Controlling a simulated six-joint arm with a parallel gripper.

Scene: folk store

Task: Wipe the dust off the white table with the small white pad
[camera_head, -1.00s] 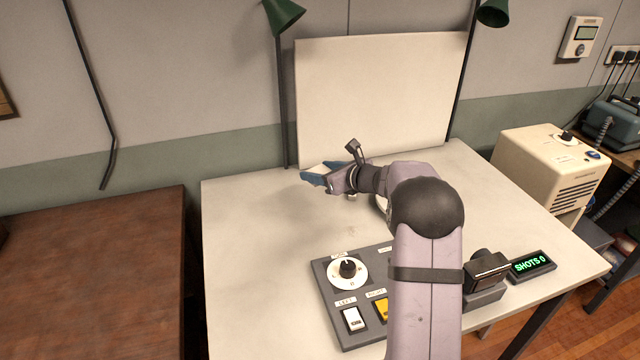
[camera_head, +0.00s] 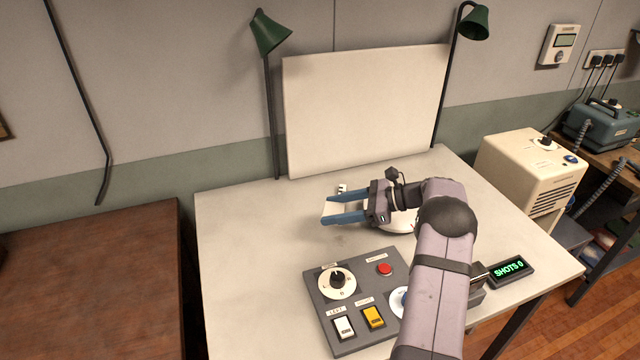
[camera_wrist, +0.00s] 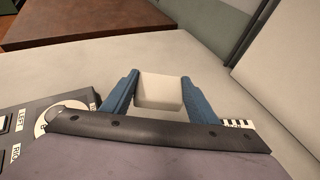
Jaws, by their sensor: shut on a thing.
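My gripper (camera_head: 333,209) has blue fingers and is shut on the small white pad (camera_wrist: 160,90), which sits between the fingertips. It is over the back middle of the white table (camera_head: 235,250), in front of the white upright board. I cannot tell whether the pad touches the tabletop. Faint darker smudges show on the table near the front of the gripper. My arm hides part of the table on the right.
A control panel (camera_head: 316,295) with dial, switches and red button stands at the front. A white board (camera_head: 365,105) and two green lamps (camera_head: 270,33) stand behind. A white round thing (camera_head: 402,224) is partly behind my gripper. The table's left side is clear.

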